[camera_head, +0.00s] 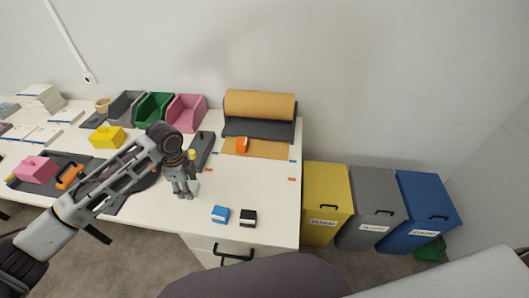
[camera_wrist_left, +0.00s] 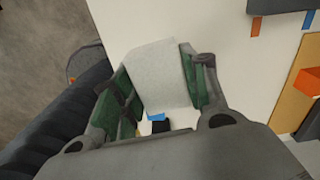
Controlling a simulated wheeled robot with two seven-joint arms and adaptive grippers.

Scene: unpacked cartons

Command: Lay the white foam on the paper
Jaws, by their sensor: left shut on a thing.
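My left gripper (camera_head: 183,194) is shut on the white foam (camera_wrist_left: 160,75), a pale block between its fingers in the left wrist view. In the head view only a small white bit of the foam (camera_head: 195,187) shows beside the fingers, above the white table. The brown paper (camera_head: 270,150) lies flat in front of the roll, to the right of and behind the gripper. It also shows at the right edge of the left wrist view (camera_wrist_left: 291,108). My right gripper is not in view.
An orange block (camera_head: 242,145) sits on the paper's left part. The paper roll (camera_head: 260,105) stands behind. A blue block (camera_head: 220,214) and a black block (camera_head: 248,218) lie near the front edge. Pink, green and grey bins stand at the back.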

